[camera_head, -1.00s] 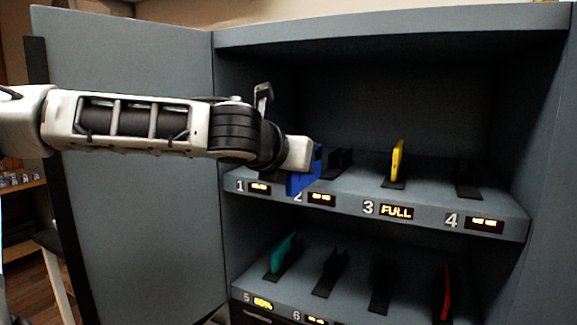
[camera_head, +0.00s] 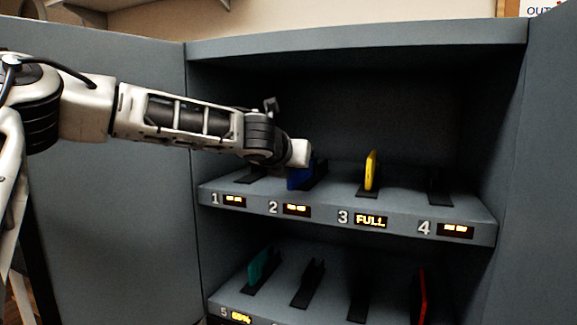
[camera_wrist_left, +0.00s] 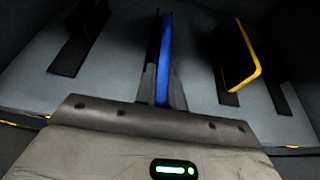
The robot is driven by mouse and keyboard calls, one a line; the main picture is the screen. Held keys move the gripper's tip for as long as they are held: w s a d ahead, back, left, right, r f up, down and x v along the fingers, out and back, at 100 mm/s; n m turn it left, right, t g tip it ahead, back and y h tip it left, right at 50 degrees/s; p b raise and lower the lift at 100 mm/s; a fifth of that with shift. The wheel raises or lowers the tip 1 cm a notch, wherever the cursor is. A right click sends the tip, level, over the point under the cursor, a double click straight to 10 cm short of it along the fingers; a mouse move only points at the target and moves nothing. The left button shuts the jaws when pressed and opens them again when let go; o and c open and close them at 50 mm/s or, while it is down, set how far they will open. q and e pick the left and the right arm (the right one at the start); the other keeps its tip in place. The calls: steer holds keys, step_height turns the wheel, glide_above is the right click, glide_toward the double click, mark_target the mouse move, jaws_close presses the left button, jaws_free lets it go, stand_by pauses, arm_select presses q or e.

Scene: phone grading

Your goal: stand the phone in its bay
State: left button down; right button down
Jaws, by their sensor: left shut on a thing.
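A blue phone (camera_head: 299,178) is upright at bay 2 on the upper shelf of the grey cabinet. My left gripper (camera_head: 303,162) is shut on it, reaching in from the left. In the left wrist view the blue phone (camera_wrist_left: 165,55) stands edge-on, lined up with the dark holder of bay 2 (camera_wrist_left: 152,80), which shows close beside it. I cannot tell whether its lower edge is fully seated. The bay 2 display (camera_head: 296,209) shows dashes. My right gripper is not in view.
A yellow phone (camera_head: 371,170) stands in bay 3, marked FULL. Bays 1 (camera_head: 250,175) and 4 (camera_head: 440,190) hold no phone. On the lower shelf are a teal phone (camera_head: 262,266) and a red phone (camera_head: 422,296). The open cabinet door (camera_head: 120,210) is at left.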

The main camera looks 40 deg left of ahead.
arm_select(q)
steer(key=shift+w+a, duration=0.3)
steer(key=shift+w, duration=1.05)
steer(key=shift+w+a, duration=0.35)
steer(key=shift+w, duration=1)
steer(key=shift+w+a, duration=0.3)
steer(key=shift+w, duration=1.05)
steer(key=shift+f, duration=0.4)
steer(key=c, duration=1.4)
jaws_free()
steer(key=shift+s, duration=0.1)
